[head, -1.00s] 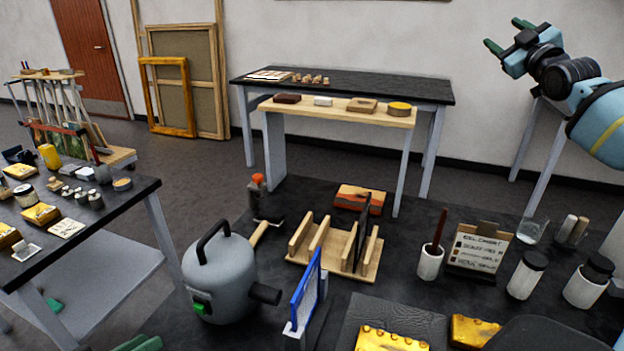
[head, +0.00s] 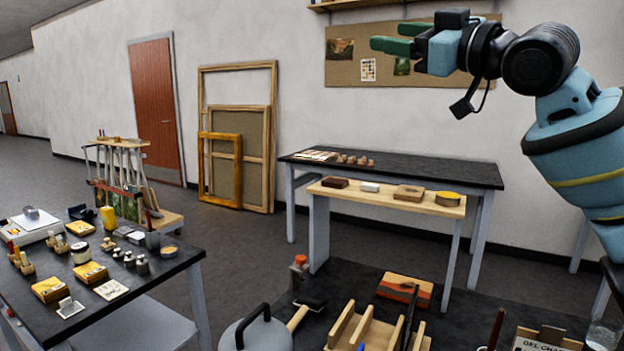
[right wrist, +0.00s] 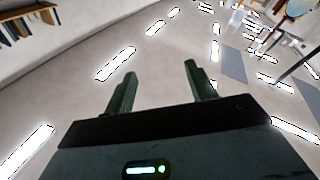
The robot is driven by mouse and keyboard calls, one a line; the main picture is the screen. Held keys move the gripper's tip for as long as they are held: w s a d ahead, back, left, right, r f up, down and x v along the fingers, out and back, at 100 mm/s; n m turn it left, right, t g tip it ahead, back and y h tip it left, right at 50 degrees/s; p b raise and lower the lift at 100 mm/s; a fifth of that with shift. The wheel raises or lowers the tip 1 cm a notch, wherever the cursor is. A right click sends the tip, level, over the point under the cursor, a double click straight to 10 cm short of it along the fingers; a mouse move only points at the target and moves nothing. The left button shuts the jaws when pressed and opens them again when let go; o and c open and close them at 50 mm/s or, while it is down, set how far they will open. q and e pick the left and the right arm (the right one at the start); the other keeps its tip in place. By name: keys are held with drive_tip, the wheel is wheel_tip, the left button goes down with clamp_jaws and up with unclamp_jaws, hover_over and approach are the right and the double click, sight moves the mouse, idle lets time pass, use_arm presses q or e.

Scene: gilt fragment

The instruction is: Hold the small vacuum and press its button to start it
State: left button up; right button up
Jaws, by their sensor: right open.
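The small vacuum (head: 272,338) is a grey rounded canister with a black carry handle. Only its top shows, at the bottom edge of the head view. Its lower body and button are cut off. My right gripper (head: 376,46) is raised high at the upper right, far above the vacuum and apart from it. Its green fingers are spread and empty, and they also show in the right wrist view (right wrist: 160,76). My left gripper is in neither view.
The front dark table holds a wooden rack (head: 378,330), an orange block (head: 405,290) and a brush-like tool (head: 298,315). A cluttered dark table (head: 160,268) stands at left. Behind are a light wooden bench (head: 385,202) and another table (head: 440,172). The air around my right gripper looks clear.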

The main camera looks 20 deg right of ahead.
drive_tip(key=w+a+f+g+h, duration=0.15)
drive_tip(key=a+f+g, duration=0.35)
drive_tip(key=f, duration=0.9)
drive_tip(key=w+a+f+g+h, duration=0.1)
drive_tip(key=w+a+f+g, duration=0.15)
drive_tip(key=a+f, duration=0.85)
drive_tip(key=s+a+f+m+g+h, duration=0.1)
drive_tip(key=s+f+g+h, duration=0.3)
drive_tip(key=f, duration=0.9)
drive_tip(key=s+f+g, duration=0.3)
drive_tip(key=s+f, duration=0.3)
drive_tip(key=f, duration=0.7)
drive_tip(key=shift+x, duration=4)
drive_tip(key=shift+a, duration=0.15)
drive_tip(key=shift+r, duration=0.1)
clamp_jaws()
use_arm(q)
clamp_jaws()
